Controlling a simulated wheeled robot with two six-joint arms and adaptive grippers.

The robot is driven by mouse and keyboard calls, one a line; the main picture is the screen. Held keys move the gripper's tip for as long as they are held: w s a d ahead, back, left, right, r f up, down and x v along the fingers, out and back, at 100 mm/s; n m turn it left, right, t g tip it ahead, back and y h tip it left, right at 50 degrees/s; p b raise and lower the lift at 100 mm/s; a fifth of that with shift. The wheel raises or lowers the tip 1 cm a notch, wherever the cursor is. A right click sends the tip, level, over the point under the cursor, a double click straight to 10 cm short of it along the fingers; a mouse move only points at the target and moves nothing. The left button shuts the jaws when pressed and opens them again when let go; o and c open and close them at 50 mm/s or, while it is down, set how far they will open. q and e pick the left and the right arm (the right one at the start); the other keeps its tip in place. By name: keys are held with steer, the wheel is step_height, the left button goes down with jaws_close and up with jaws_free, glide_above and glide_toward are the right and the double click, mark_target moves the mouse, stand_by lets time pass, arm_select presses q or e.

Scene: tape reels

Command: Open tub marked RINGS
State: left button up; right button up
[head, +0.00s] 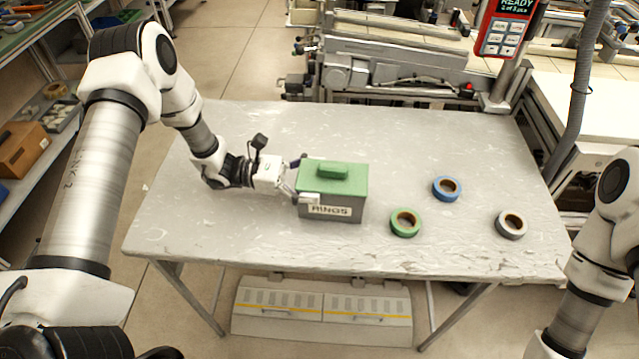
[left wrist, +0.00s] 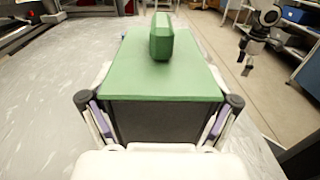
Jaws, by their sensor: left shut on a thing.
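The tub marked RINGS (head: 346,211) stands on the table left of its middle, with a dark grey body and a green lid. The lid (head: 352,175) has a raised green handle and sits flat on the tub. My left gripper (head: 304,180) reaches in from the left and is shut on the tub, one finger on the near side and one on the far side. In the left wrist view, the fingers flank the tub (left wrist: 160,122) close to the lid's edges (left wrist: 165,83). My right gripper (left wrist: 248,58) is small in the left wrist view, its jaws unclear.
To the right of the tub lie a green tape reel (head: 405,231), a blue tape reel (head: 453,196) and a grey tape reel (head: 521,230). The table (head: 240,235) is otherwise clear. A red display box (head: 497,28) stands on a post at the table's back right.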

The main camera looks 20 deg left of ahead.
mark_target(316, 175)
arm_select(q)
steer(key=shift+w+r, duration=0.1)
steer(key=shift+r, duration=0.5)
steer(key=shift+s+d+r+b, duration=0.1)
steer(key=shift+s+r+b, duration=0.1)
steer(key=shift+r+b, duration=0.6)
steer(key=s+d+r+b, duration=0.2)
steer(key=s+d+b, duration=0.1)
steer(key=s+d, duration=0.6)
steer(key=shift+s+d, duration=0.15)
steer(key=shift+s, duration=1.65)
